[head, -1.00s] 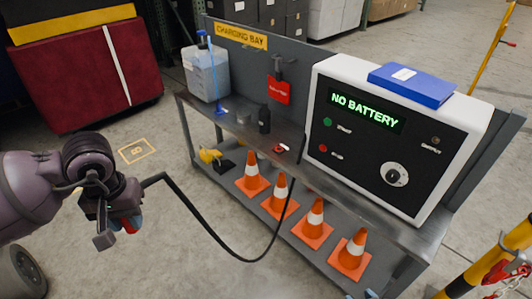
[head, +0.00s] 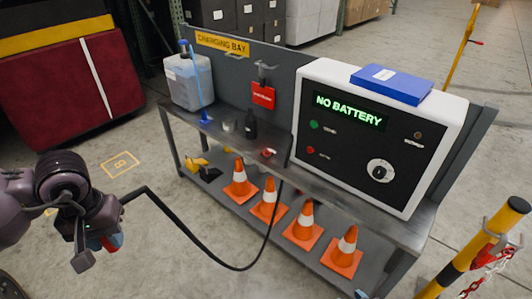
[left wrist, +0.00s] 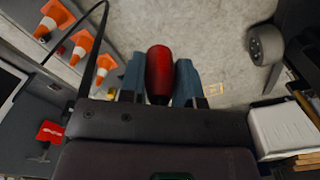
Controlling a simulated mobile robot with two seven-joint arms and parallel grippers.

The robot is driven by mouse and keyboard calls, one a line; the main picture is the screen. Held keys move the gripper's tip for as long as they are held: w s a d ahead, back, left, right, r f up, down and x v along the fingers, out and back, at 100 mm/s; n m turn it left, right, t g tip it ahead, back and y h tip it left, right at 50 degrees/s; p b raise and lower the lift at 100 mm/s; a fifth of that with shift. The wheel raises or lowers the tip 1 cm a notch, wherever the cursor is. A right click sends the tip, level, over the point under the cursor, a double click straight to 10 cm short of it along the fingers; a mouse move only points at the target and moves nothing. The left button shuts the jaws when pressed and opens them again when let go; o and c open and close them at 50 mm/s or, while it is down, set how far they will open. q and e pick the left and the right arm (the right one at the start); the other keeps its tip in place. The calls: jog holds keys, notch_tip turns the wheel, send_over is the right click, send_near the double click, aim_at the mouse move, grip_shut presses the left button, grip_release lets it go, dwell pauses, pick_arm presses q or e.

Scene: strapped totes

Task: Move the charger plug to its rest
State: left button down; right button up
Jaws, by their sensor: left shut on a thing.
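The charger plug (left wrist: 159,75) is a rounded red body between the two blue fingers of my left gripper (head: 106,243). My left gripper is shut on it, in the air left of the charging bench. In the head view only a small bit of red shows at the fingers. A black cable (head: 190,235) runs from the gripper, sags low, and rises to the bench by the charger. The white charger (head: 385,135) has a black face reading NO BATTERY. A bracket (head: 264,68) with a red tag (head: 263,95) is on the back panel. My right gripper is not in view.
The bench top holds a jug (head: 189,82), small dark items (head: 250,125) and a red item (head: 268,152). Several orange cones (head: 303,228) stand on the lower shelf. A yellow-black post (head: 480,245) with a chain is at the right. Floor left of the bench is clear.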

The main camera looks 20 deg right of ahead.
pick_arm(q)
jog(key=s+f, duration=0.4)
jog(key=f, duration=1.1)
jog(key=shift+r, duration=0.1)
